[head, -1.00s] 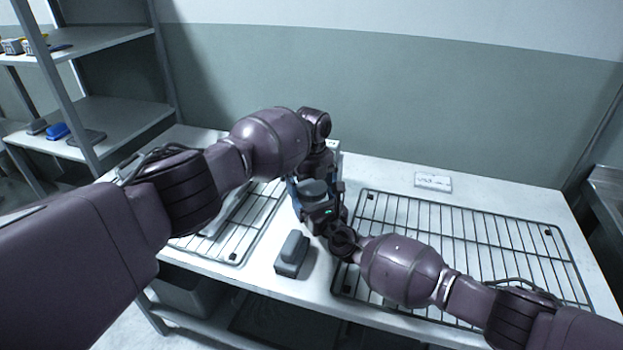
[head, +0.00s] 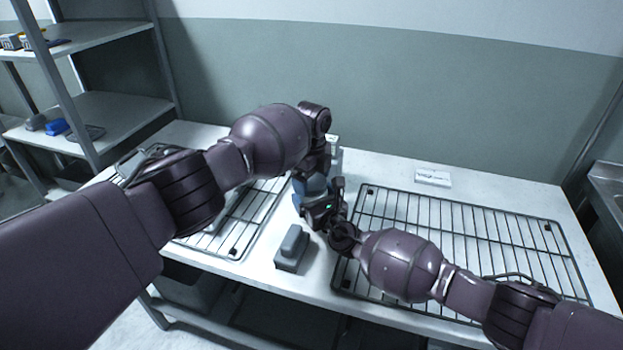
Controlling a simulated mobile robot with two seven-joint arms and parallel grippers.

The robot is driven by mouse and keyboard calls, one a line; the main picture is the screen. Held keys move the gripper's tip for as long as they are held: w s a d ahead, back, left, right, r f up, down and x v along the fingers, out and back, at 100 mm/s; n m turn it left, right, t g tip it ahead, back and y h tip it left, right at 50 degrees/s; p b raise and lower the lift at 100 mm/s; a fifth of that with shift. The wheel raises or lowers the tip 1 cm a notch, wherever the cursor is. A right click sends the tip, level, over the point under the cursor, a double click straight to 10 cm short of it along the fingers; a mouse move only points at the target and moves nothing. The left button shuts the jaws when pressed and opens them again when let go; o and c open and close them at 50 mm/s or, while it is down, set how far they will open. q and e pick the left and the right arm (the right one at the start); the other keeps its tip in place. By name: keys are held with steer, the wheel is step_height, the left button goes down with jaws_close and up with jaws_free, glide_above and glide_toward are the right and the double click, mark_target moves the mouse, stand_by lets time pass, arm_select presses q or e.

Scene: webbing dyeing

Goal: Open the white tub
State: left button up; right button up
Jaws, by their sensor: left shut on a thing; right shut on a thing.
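The white tub (head: 309,187) is mostly hidden between my two grippers near the middle of the table; only a small shaded, blue-grey patch that seems to be part of it shows. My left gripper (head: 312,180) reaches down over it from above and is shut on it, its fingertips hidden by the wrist. My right gripper (head: 312,203) comes in low from the right and is shut on the tub's near side. I cannot tell lid from body here, or whether the lid is seated.
Wire racks lie on the right (head: 455,235) and left (head: 248,228). A small white card (head: 433,177) lies behind the right rack. A shelf unit (head: 105,120) stands at the far left.

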arm_select(q)
steer(key=n, duration=0.5)
steer(key=o, duration=0.9)
